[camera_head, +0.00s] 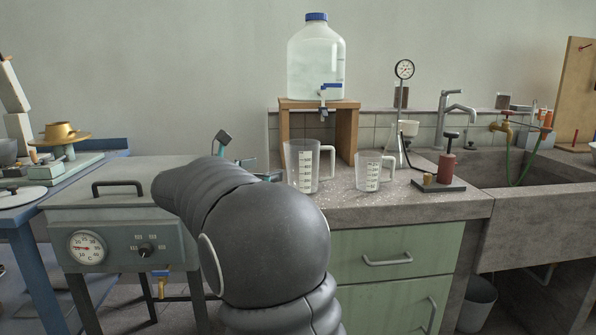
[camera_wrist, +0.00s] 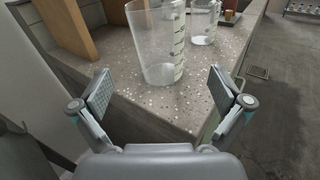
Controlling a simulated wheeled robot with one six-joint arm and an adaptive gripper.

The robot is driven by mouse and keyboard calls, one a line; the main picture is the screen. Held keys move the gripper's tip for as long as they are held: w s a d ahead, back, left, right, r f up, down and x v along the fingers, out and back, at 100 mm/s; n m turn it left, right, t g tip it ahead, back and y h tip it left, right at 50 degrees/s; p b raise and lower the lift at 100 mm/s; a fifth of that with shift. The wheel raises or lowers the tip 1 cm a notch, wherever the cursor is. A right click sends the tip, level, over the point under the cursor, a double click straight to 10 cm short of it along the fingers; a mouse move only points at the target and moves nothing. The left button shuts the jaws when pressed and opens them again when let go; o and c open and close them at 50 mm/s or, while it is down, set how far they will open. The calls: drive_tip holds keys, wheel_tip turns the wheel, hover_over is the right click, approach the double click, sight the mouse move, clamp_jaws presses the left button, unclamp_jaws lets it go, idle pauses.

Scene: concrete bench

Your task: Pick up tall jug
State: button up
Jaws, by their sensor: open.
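The tall jug (camera_head: 303,166) is clear, with a handle on its right and measuring marks. It stands upright on the concrete bench, left of a shorter clear jug (camera_head: 371,172). In the wrist view the tall jug (camera_wrist: 158,45) is ahead of my gripper (camera_wrist: 165,93), its top cut off by the frame edge. My gripper is open and empty, its two pads spread wide, with the jug's base beyond and between them. The shorter jug (camera_wrist: 203,22) shows behind it to the right. In the head view my arm hides most of my gripper.
A wooden stand (camera_head: 318,105) carrying a large water bottle (camera_head: 316,62) is behind the jugs. A grey heating box (camera_head: 120,230) stands left. The bench's front corner is bare.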

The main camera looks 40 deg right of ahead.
sight(291, 160)
drive_tip(key=d, duration=0.3)
drive_tip(key=w+d, duration=0.1)
drive_tip(key=d, duration=0.4)
drive_tip(key=shift+w+d+r, duration=0.15)
drive_tip(key=shift+d, duration=0.2)
drive_tip(key=shift+w+d, duration=0.1)
drive_tip(key=shift+d, duration=2.5)
drive_tip(key=c, duration=1)
